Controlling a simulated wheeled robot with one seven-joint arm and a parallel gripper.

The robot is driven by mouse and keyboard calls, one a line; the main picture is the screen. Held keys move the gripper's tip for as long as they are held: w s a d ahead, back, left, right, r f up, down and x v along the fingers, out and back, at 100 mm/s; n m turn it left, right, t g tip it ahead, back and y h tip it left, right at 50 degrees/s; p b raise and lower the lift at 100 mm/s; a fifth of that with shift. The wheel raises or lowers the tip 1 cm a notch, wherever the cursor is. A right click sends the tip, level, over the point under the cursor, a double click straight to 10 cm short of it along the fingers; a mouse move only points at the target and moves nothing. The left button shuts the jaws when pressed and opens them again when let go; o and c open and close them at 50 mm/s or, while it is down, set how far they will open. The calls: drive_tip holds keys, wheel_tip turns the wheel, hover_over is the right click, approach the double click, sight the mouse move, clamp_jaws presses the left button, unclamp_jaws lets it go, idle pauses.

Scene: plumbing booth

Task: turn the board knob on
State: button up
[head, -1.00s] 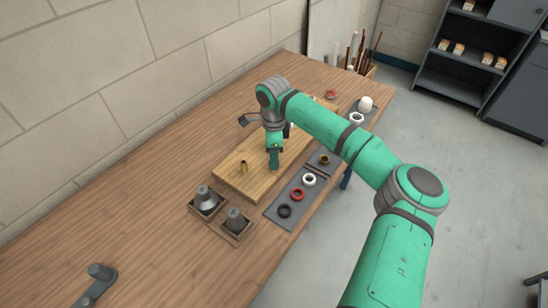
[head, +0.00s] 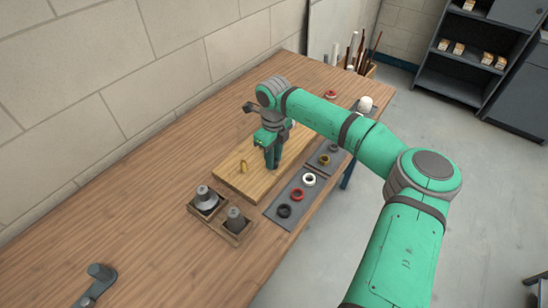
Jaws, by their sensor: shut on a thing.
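The wooden board (head: 232,178) lies on the workbench, with a small brass fitting (head: 243,168) standing on its near half. My gripper (head: 272,163) points down at the middle of the board, to the right of the brass fitting. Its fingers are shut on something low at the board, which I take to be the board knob. The fingers and wrist hide the knob, so I cannot see its pointer or setting.
A dark mat (head: 272,212) at the right holds black, red and white rings. A wooden tray (head: 236,239) with two grey cone-shaped parts stands at the board's near end. A grey bracket (head: 96,279) lies nearer. The bench's left side is clear.

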drive_tip(key=m, duration=0.4)
drive_tip(key=shift+r+m, duration=0.1)
drive_tip(key=shift+m, duration=0.2)
drive_tip(key=m, duration=0.5)
drive_tip(key=shift+m, duration=0.3)
drive_tip(key=o, duration=1)
drive_tip(key=shift+o, duration=0.2)
wheel_tip(320, 180, up, 11)
drive_tip(key=shift+f, duration=0.2)
